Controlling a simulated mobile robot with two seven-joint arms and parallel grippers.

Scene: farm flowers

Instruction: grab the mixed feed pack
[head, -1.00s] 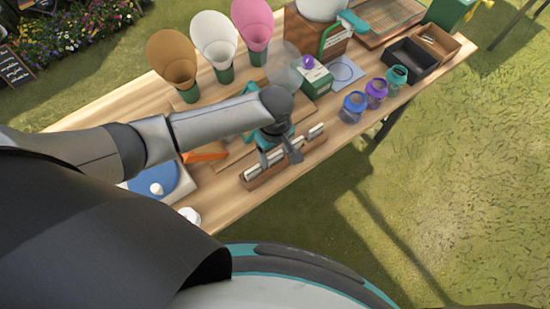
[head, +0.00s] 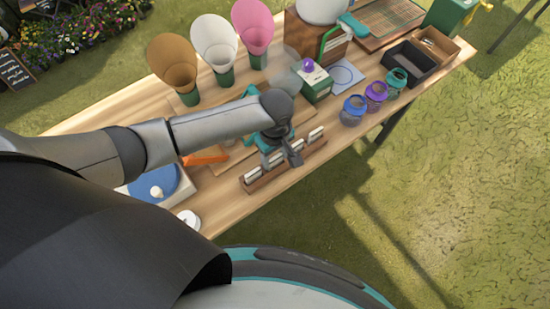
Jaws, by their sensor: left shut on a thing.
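A long wooden rack (head: 257,183) near the front edge of the table holds several thin white packs (head: 315,135) upright. My left gripper (head: 281,158) reaches down over the middle of the rack and is shut on one pack there, low in the rack. The held pack is mostly hidden by the fingers, and its label cannot be read, so I cannot tell from print which pack it is. My right gripper is not in view.
Three paper cones, brown (head: 173,62), white (head: 215,42) and pink (head: 253,25), stand at the back. Three jars (head: 354,110) stand along the front edge at right. A green and white box (head: 315,84) is behind the rack. A black tray (head: 409,62) lies far right.

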